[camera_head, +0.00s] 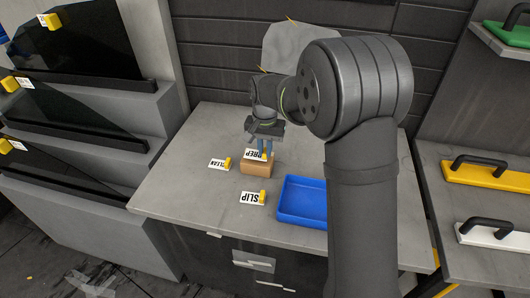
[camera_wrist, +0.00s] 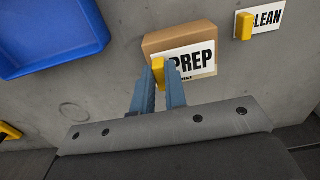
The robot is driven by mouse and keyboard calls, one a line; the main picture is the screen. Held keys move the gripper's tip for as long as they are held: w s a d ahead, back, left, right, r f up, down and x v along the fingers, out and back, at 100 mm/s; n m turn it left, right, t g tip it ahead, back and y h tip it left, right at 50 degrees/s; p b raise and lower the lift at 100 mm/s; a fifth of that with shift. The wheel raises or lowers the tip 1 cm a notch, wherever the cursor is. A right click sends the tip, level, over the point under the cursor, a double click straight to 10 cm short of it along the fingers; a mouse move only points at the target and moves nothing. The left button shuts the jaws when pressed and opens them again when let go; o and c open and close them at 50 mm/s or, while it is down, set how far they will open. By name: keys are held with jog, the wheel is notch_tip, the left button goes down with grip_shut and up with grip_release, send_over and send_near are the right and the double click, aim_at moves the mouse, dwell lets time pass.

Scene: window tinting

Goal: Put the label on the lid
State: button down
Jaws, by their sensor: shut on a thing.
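The white PREP label (camera_head: 255,155) has a yellow grip tab, and it also shows in the wrist view (camera_wrist: 196,60). My gripper (camera_head: 265,151) has its blue fingers shut on the yellow tab (camera_wrist: 158,72). The label is at the top of a small brown cardboard box (camera_head: 256,170), the only lid-like thing I can make out. The fingers hide part of the label.
A CLEAN label (camera_head: 217,164) and a SLIP label (camera_head: 252,198), both with yellow tabs, lie on the grey worktop (camera_head: 180,190). An empty blue tray (camera_head: 302,213) stands right of the box. Dark tinted panes (camera_head: 70,38) stand left; handled tools (camera_head: 480,172) lie right.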

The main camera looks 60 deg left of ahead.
aim_at(265, 152)
jog(key=shift+f, duration=0.8)
jog(key=shift+f, duration=0.1)
jog(key=c, duration=1.5)
grip_release()
jog(key=shift+o, duration=0.2)
notch_tip(265, 152, up, 12)
notch_tip(265, 152, down, 12)
jog(key=shift+f, duration=0.2)
jog(key=shift+r, duration=2.25)
